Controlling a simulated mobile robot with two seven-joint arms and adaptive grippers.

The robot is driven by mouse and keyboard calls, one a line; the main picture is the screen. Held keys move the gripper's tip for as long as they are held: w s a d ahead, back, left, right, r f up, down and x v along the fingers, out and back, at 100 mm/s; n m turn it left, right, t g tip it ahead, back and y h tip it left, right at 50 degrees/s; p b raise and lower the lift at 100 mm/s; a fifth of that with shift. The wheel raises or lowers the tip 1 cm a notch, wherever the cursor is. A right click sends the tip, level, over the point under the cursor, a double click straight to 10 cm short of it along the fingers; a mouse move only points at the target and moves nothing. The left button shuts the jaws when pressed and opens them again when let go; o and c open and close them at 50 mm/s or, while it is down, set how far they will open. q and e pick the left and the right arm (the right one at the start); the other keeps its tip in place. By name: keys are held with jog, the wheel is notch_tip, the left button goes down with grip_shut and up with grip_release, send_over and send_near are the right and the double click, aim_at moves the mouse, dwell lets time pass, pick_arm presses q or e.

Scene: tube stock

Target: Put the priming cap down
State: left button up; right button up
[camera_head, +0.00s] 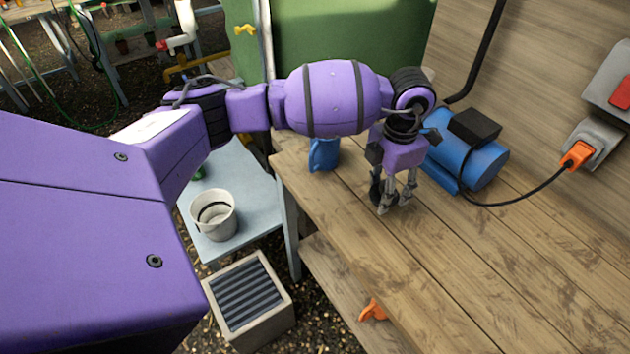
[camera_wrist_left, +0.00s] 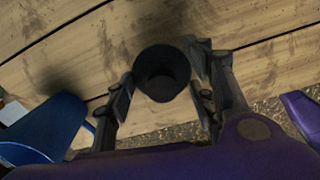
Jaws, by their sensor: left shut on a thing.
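The priming cap (camera_wrist_left: 162,74) is a dark, round, hollow-looking piece between the fingers of my left gripper (camera_wrist_left: 160,92) in the left wrist view. Only a dark bit of the cap (camera_head: 376,191) shows beside the fingers there. I cannot tell whether the cap touches the boards. My right gripper is in neither view.
A blue motor-like unit (camera_head: 475,160) with a black box on top stands just right of the gripper, its cable running to an orange plug (camera_head: 577,154). A small blue object (camera_head: 323,154) stands left of the gripper. The bench front is clear. A white bucket (camera_head: 213,216) stands lower left.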

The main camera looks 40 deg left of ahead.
pick_arm(q)
jog(key=shift+w+f, duration=0.1)
jog(key=shift+f, duration=1.45)
jog(key=shift+f, duration=0.15)
jog(key=o, duration=1.2)
jog(key=shift+r, duration=0.2)
notch_tip(320, 180, up, 12)
